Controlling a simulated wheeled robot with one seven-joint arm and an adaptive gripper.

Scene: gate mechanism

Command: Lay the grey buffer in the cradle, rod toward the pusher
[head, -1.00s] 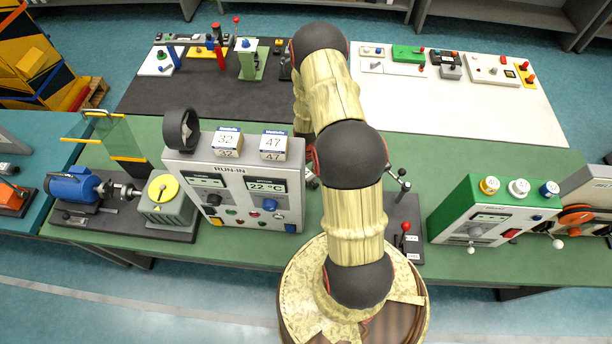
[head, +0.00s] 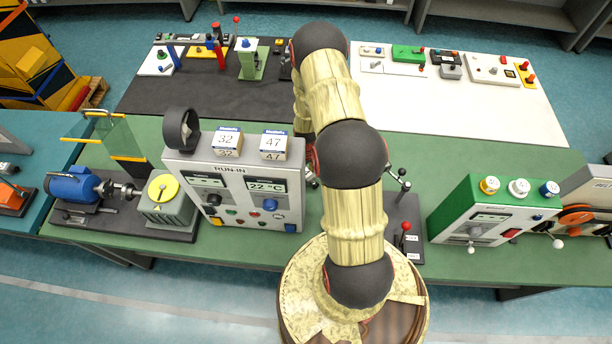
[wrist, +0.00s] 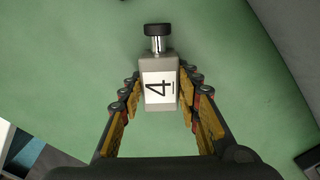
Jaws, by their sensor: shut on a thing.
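The grey buffer (wrist: 159,66) shows in the wrist view as a grey block with a white label reading 4. Its short bright rod and black cap (wrist: 158,31) point to the top of the picture. My gripper (wrist: 159,90) is shut on the buffer's two sides with its yellow-padded fingers. Green table surface lies beneath it. In the head view my arm hides the gripper and the buffer. I cannot tell the cradle or the pusher for certain in these frames.
A grey run-in console (head: 235,180) stands left of my arm, a green-sided box (head: 490,215) to the right. A dark plate with a red-knobbed lever (head: 405,227) is just right of my arm. A black mat (head: 180,95) and white board (head: 470,105) lie behind.

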